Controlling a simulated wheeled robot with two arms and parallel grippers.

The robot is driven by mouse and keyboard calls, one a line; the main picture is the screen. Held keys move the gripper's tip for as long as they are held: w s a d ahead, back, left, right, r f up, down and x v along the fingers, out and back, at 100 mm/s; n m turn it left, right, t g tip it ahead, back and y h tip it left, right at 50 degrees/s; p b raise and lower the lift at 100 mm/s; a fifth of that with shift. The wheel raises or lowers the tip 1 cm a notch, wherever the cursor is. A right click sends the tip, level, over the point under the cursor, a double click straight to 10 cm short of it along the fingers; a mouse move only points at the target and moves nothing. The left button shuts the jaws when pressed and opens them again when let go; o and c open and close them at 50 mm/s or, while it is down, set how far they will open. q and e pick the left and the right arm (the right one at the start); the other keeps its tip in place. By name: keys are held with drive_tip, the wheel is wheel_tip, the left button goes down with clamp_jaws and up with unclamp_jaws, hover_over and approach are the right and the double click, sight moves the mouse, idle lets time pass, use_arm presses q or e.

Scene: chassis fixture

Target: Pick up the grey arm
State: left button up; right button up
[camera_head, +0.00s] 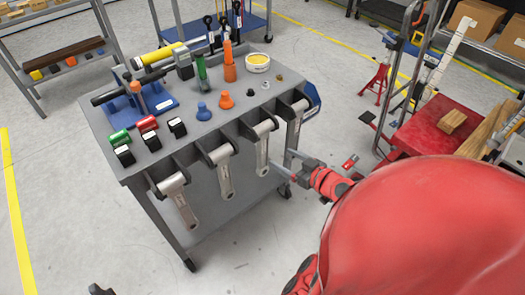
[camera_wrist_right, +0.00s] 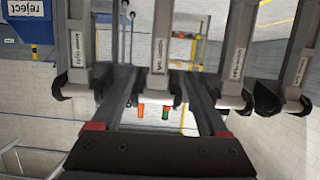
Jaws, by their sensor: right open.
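Several grey arms hang in a row from the front of the cart. The one nearest my right gripper (camera_head: 282,164) is a flat labelled bar (camera_head: 262,150), hanging upright from its bracket. My right gripper is open and empty, just right of this bar's lower part. In the right wrist view that same grey arm (camera_wrist_right: 159,45) stands centred beyond the open fingers (camera_wrist_right: 158,88), apparently apart from them. Other grey arms hang to its left (camera_head: 225,175) (camera_head: 178,203) and right (camera_head: 297,122). A dark tip at the bottom edge of the head view may be my left gripper.
The grey cart top (camera_head: 215,130) carries orange and blue knobs, black clamps, red and green cylinders, screwdrivers and a yellow-lidded tub (camera_head: 257,63). A blue reject bin (camera_head: 312,97) is on its right end. A red cart (camera_head: 430,125) stands further right. Floor left of the cart is clear.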

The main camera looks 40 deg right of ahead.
sight(265, 148)
drive_tip(key=x, duration=1)
drive_tip(key=shift+w+p, duration=0.1)
drive_tip(key=shift+p, duration=0.2)
drive_tip(key=x, duration=0.4)
drive_tip(key=shift+f, duration=0.25)
clamp_jaws()
